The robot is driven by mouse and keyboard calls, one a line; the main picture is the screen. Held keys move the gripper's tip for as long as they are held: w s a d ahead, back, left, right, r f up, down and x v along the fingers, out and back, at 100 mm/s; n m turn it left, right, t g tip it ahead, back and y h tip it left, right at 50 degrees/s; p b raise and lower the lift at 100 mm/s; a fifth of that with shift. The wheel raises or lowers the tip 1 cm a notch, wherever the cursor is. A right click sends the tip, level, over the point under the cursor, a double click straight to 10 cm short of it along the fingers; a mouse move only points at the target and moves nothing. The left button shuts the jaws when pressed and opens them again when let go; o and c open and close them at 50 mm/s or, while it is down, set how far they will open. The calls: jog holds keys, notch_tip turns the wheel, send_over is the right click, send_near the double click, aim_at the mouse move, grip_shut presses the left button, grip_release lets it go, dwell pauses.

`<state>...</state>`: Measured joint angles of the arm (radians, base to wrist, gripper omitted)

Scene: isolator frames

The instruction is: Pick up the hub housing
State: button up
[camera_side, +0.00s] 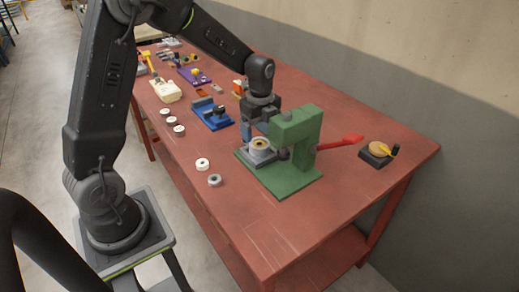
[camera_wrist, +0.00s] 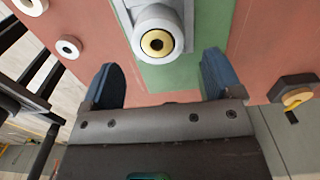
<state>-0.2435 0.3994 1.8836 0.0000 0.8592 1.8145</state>
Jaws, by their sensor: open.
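The hub housing (camera_side: 261,144), a pale round part with a brass-coloured centre, sits on a grey fixture on the base of the green press. In the wrist view the housing (camera_wrist: 157,42) shows beyond my fingers and roughly between them, a little toward the top of the picture. My gripper (camera_side: 256,125) is above and close to the housing, beside the green press (camera_side: 297,130). Its blue fingers are spread apart in the wrist view (camera_wrist: 160,66), with nothing between the tips. I cannot tell the exact height gap to the housing.
The press's red lever (camera_side: 340,142) sticks out to the right. A dark block with a tan disc (camera_side: 379,151) stands near the right edge. Several pale rings (camera_side: 202,164) lie along the front edge. A blue fixture (camera_side: 211,115) and other parts stand farther left.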

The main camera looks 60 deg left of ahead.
aim_at(259, 143)
notch_tip(259, 143, down, 6)
jog(key=shift+s+a+r, duration=0.15)
jog(key=shift+r, duration=0.05)
jog(key=shift+r, duration=0.1)
jog(key=c, duration=1.2)
